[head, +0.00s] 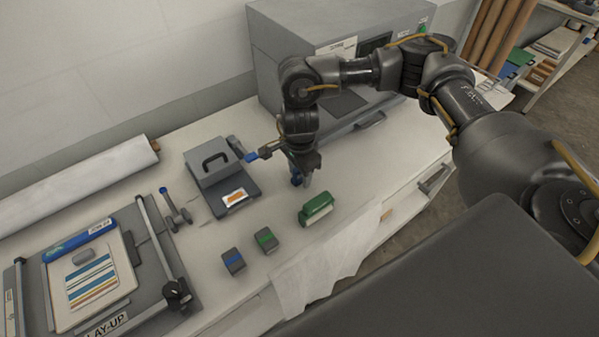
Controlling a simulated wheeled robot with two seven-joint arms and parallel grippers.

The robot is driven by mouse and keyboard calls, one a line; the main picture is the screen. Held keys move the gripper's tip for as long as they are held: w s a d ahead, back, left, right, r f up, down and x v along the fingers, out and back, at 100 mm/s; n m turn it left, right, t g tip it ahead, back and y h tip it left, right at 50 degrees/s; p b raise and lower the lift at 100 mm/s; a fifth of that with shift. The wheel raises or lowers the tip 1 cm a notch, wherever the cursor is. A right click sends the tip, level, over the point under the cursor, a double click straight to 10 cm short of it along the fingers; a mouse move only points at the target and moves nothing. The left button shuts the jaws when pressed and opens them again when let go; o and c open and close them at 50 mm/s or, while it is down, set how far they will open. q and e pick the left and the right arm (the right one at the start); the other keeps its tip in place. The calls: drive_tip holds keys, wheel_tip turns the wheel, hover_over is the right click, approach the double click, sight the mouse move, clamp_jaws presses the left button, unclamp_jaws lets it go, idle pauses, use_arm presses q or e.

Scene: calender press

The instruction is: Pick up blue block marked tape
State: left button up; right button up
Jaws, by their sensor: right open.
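A small dark grey block with a blue band (233,261) sits on the white bench top near its front, left of a similar block with a green band (266,240). No lettering can be read on either. My right gripper (302,181) points down above the bench, open and empty, behind and to the right of both blocks and apart from them. A small blue part shows by its fingers; I cannot tell what it belongs to. My left gripper is out of view.
A green-topped block (316,209) lies just in front of my right gripper. A grey press (222,177) with a blue-ended lever stands left of it. A lay-up board (70,325) fills the left front. A large grey machine (300,40) stands behind.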

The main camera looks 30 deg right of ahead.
clamp_jaws()
drive_tip(key=shift+r, duration=0.15)
idle(0.4)
drive_tip(key=shift+r+b, duration=0.55)
drive_tip(key=shift+r, duration=0.1)
drive_tip(key=shift+w+r+b, duration=0.15)
drive_tip(key=shift+r+b, duration=0.3)
drive_tip(key=shift+r, duration=0.15)
drive_tip(key=s+a+r+b, duration=0.1)
drive_tip(key=s+r, duration=0.2)
drive_tip(key=s, duration=0.1)
drive_tip(key=s+a+r+b, duration=0.1)
drive_tip(key=s+r+b, duration=0.1)
drive_tip(key=s+r, duration=0.1)
drive_tip(key=s+a+r+b, duration=0.1)
drive_tip(key=s+r, duration=0.2)
drive_tip(key=s, duration=0.2)
drive_tip(key=shift+s+a+r+b, duration=0.15)
drive_tip(key=shift+a+b, duration=0.2)
drive_tip(key=shift+b, duration=0.05)
drive_tip(key=shift+s+a+r+b, duration=0.2)
drive_tip(key=shift+s+r+b, duration=0.3)
drive_tip(key=shift+s, duration=0.25)
